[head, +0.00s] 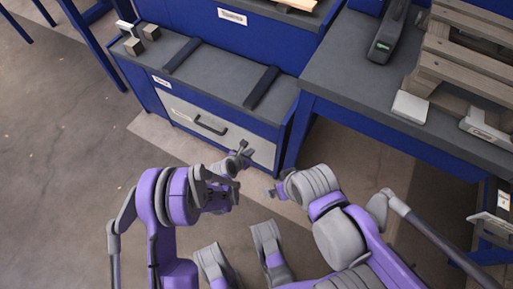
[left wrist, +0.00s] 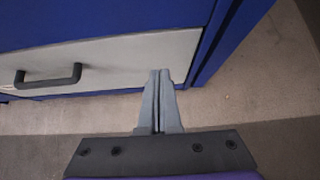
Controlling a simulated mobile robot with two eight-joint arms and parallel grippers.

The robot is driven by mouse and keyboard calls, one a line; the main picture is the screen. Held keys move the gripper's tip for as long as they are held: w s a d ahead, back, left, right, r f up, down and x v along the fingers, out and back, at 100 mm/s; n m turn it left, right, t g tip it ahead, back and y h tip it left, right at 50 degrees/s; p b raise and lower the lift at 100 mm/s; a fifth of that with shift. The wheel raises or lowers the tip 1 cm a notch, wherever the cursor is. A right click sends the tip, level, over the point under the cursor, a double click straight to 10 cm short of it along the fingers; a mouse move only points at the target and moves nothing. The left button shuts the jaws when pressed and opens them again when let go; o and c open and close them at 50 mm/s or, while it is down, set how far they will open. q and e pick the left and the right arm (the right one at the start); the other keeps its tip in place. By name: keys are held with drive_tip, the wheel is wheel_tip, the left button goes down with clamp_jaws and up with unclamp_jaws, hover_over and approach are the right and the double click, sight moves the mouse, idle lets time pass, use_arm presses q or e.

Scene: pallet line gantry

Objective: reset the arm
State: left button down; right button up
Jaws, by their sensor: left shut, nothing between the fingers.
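My left gripper (head: 241,148) is in front of the right part of the grey drawer front (head: 176,107) of a blue cabinet. In the left wrist view its two fingers (left wrist: 158,72) are together with nothing between them. They point at the drawer front (left wrist: 130,57), right of its dark handle (left wrist: 77,76). The handle also shows in the head view (head: 210,126), apart from the gripper. My right gripper (head: 270,192) is low in the middle, close to the left arm; its fingers are too small to read.
The cabinet's grey top (head: 222,75) bears two dark bars and small blocks at its left end. A blue-framed table (head: 345,80) at the right carries a wooden pallet (head: 465,60), a dark tool (head: 388,35) and a pale block (head: 410,107). Open floor (head: 60,150) lies at the left.

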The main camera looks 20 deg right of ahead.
use_arm(q)
drive_tip(key=p+v, duration=0.1)
drive_tip(key=v, duration=0.4)
drive_tip(key=shift+a+r, duration=0.2)
drive_tip(key=shift+a, duration=0.15)
use_arm(e)
drive_tip(key=shift+w+r, duration=0.1)
drive_tip(key=shift+r, duration=0.55)
use_arm(q)
drive_tip(key=s+a+r+m+y, duration=0.2)
drive_tip(key=a+r+m, duration=0.4)
drive_tip(key=a+r, duration=0.25)
drive_tip(key=s+a+r+m+y, duration=0.2)
drive_tip(key=s+a+r+m, duration=0.1)
drive_tip(key=a+r+m, duration=0.5)
drive_tip(key=s+a+r+m+g+y, duration=0.1)
drive_tip(key=s+a+r+m+y, duration=0.15)
drive_tip(key=s+a+m, duration=0.5)
drive_tip(key=s+a+r+m+g+y, duration=0.1)
drive_tip(key=s+a+r+m, duration=0.3)
drive_tip(key=s+a, duration=0.5)
wheel_tip(320, 180, up, 25)
drive_tip(key=d+t+p, duration=0.1)
drive_tip(key=p, duration=2.1)
drive_tip(key=shift+w+d, duration=0.2)
drive_tip(key=shift+w, duration=0.05)
use_arm(e)
wheel_tip(320, 180, up, 25)
drive_tip(key=w+t, duration=0.1)
drive_tip(key=shift+w+r, duration=0.15)
